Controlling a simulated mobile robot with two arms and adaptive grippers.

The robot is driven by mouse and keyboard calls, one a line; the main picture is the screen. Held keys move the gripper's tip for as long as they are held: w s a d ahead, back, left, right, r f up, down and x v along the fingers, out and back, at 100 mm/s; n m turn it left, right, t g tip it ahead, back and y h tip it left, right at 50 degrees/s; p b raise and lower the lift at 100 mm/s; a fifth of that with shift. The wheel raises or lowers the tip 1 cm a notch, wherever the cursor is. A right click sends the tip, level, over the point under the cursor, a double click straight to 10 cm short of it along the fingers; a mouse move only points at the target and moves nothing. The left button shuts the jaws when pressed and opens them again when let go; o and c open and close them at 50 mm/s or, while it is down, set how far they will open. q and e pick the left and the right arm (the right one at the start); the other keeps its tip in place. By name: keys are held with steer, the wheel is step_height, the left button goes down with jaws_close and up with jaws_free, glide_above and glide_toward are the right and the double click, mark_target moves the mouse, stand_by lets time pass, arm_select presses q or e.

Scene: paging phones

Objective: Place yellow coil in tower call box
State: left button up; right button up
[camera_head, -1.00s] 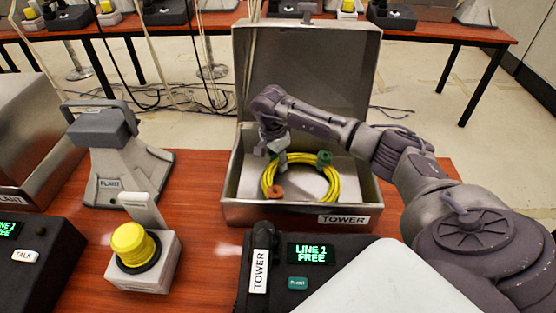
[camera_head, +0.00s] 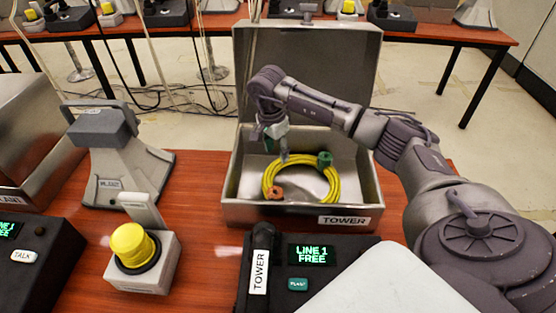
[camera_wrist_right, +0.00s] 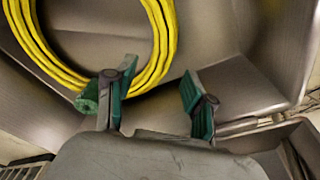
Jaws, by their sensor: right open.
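The yellow coil (camera_head: 336,184) lies flat inside the open metal box labelled TOWER (camera_head: 240,210). It has an orange-brown end (camera_head: 277,193) and a green end (camera_head: 325,158). My right gripper (camera_head: 277,147) is over the left-back part of the box interior, just above and behind the coil. In the right wrist view the coil (camera_wrist_right: 163,45) passes behind the left finger, while the right finger stands apart from it. My left gripper is not in view.
The box's raised lid (camera_head: 305,70) stands behind my right forearm. A black phone unit (camera_head: 340,250) sits in front of the box. A yellow button (camera_head: 132,243) and a grey PLANT stand (camera_head: 120,175) are to the left. Cords hang behind the table.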

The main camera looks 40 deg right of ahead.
step_height(320, 180, up, 7)
steer(key=shift+a+f, duration=0.15)
steer(key=shift+a, duration=0.25)
stand_by(0.4)
